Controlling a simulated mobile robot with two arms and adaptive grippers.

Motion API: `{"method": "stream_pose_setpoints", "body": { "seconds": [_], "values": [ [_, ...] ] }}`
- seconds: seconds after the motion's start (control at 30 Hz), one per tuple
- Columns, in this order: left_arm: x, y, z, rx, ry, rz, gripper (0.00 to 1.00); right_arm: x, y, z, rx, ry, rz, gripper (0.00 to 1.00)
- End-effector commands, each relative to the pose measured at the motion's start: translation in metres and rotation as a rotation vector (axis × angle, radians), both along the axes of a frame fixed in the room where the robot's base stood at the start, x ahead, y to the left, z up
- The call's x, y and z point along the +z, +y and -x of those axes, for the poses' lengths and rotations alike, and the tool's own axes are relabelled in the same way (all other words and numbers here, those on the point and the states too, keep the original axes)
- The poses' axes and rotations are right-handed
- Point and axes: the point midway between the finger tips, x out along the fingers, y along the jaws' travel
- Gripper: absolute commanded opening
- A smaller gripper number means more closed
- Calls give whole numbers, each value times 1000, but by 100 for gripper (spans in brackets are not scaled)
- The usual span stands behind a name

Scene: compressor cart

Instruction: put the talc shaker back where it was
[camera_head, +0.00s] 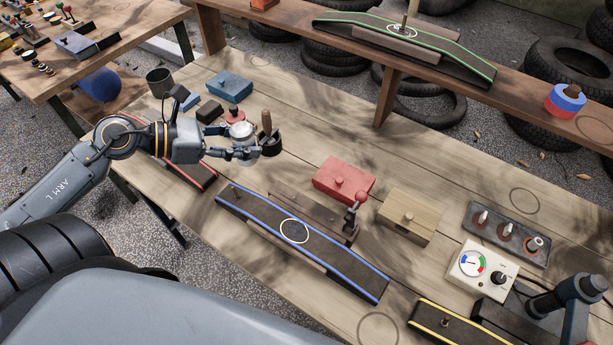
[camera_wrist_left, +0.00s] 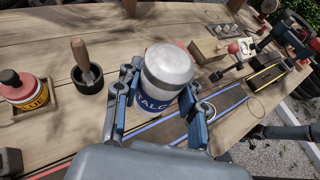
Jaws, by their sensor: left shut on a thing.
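The talc shaker (camera_wrist_left: 163,88) is a white container with a domed grey-white top and a dark blue "TALC" label. My left gripper (camera_wrist_left: 157,107) is shut around its sides and holds it upright. In the head view the shaker (camera_head: 240,130) shows as a small pale shape at the fingertips of my left gripper (camera_head: 247,153), over the far left part of the bench. Whether its base touches the bench is hidden by the fingers.
A wooden-handled brush in a black cup (camera_head: 268,138) stands close beside the shaker. A red-and-yellow glue tin (camera_wrist_left: 25,92) stands nearby. A blue-edged strip (camera_head: 300,240), a red box (camera_head: 343,180) and a gauge box (camera_head: 482,270) lie rightward. Thin rings mark bare wood (camera_head: 525,200).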

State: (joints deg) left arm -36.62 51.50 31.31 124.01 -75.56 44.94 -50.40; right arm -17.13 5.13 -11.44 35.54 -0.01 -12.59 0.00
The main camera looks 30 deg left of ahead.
Motion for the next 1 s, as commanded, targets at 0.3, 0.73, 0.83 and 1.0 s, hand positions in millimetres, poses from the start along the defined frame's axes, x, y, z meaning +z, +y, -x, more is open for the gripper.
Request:
{"method": "stream_pose_setpoints", "body": {
  "seconds": [0.3, 0.73, 0.83, 1.0],
  "values": [
    [-7, 11, -23, 26, -16, 3, 6, -29, 17, 5, 0, 6, -20, 40],
    [-33, -19, -79, 32, -23, 6, 6, -38, 7, 3, -4, 5, -9, 40],
    [-38, -24, -88, 31, -23, 5, 6, -39, 5, 3, -6, 4, -6, 40],
    [-61, -37, -106, 30, -20, 10, 6, -38, 4, 3, -5, 3, -5, 40]
  ]
}}
